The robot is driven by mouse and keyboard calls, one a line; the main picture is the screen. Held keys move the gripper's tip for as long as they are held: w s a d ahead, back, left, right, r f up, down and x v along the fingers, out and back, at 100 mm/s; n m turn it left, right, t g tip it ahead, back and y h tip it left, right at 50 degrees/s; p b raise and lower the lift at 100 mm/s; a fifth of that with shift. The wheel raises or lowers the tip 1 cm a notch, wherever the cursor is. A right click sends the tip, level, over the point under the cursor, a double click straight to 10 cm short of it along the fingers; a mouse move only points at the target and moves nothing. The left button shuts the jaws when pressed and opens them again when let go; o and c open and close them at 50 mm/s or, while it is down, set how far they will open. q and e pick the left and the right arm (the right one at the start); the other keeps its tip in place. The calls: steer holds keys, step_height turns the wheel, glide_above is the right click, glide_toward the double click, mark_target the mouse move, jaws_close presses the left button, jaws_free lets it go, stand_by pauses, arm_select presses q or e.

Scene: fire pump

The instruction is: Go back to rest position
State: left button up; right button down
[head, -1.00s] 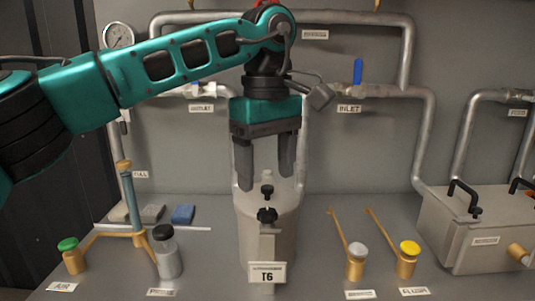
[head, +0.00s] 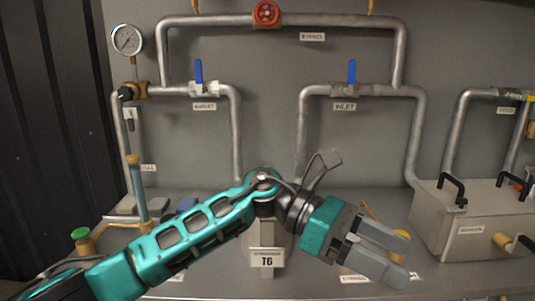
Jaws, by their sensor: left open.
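My left gripper (head: 404,264) is open and empty, its two grey fingers spread and pointing to the lower right. My teal left arm comes in from the lower left and crosses low in front of the bench. The gripper is in front of the yellow-capped brass fitting (head: 401,236) and partly hides it. The arm hides most of the pump body in the middle, leaving its T6 label plate (head: 267,257) in view below the wrist. My right gripper is not in view.
Behind are grey pipes with two blue-handled valves (head: 199,74) (head: 352,75), a red valve wheel (head: 267,13) and a gauge (head: 127,40). A grey box with black handles (head: 470,215) stands at right. A green-capped fitting (head: 81,238) is at left.

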arm_select(q)
steer(key=w+a+f+m+t+h, duration=0.1)
steer(key=w+a+f+m+t, duration=0.3)
steer(key=m+t, duration=0.6)
steer(key=w+a+f+m+t, duration=0.25)
steer(key=a+m+t, duration=0.3)
steer(key=m, duration=0.75)
steer(key=w+a+f+m+t+h, duration=0.15)
steer(key=a+f+m+t, duration=0.25)
steer(key=m+t, duration=0.65)
steer(key=s+a+f+n+g+y, duration=0.2)
steer(key=s+a+f+n+y, duration=0.2)
steer(key=a+f+n+y, duration=0.75)
steer(key=s+a+f+n+g+y, duration=0.1)
steer(key=s+a+f+n+g, duration=0.1)
steer(key=s+f, duration=0.4)
steer(key=s+a+f+n+g+y+p, duration=0.1)
steer(key=s+a+f+n+g, duration=0.2)
steer(key=s+a+f, duration=0.3)
steer(key=shift+s+a+f+n+y, duration=0.15)
steer(key=shift+f+n+y, duration=0.2)
steer(key=shift+f, duration=0.55)
